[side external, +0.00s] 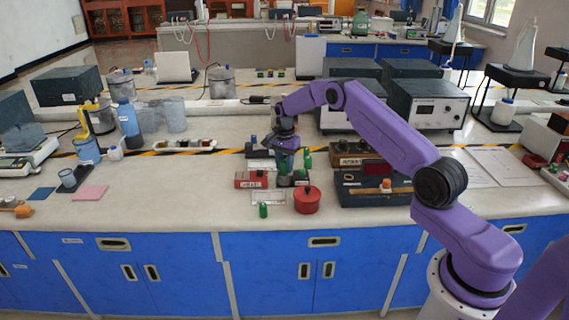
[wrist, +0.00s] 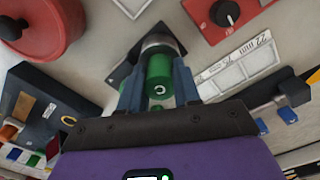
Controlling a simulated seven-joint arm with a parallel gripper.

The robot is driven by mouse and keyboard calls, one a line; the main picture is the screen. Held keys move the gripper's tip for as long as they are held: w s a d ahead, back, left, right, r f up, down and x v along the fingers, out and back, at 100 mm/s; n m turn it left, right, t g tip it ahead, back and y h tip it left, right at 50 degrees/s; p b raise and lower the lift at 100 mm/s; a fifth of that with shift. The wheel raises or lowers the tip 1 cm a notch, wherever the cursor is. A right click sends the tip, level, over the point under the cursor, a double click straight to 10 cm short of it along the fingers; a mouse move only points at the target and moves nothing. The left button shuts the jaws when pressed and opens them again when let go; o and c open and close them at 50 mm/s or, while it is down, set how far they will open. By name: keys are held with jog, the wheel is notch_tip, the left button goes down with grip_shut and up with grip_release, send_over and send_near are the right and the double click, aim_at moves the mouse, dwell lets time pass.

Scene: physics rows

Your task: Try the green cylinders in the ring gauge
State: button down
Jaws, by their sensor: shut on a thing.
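My gripper (side external: 284,150) is low over the bench; in the wrist view its two fingers (wrist: 158,88) are shut on a green cylinder (wrist: 159,72). The cylinder's near end faces the wrist camera. Beyond it is a grey ring on a dark square base, seemingly the ring gauge (wrist: 126,68), and the cylinder lines up closely with it. The cylinder and fingers hide much of the ring, so I cannot tell whether the cylinder is inside it. In the side view another green cylinder (side external: 263,210) stands in front, and one (side external: 307,158) shows right of the gripper.
A round red pot (side external: 307,200) stands close at the front right, and a red box (side external: 250,180) is at the left. A card marked 22 mm (wrist: 240,58) lies near the gauge. A dark instrument (side external: 360,197) stands to the right.

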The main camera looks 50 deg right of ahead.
aim_at(284, 161)
jog(key=shift+f, duration=0.15)
jog(key=shift+c, duration=2)
grip_release()
jog(key=shift+r, duration=4)
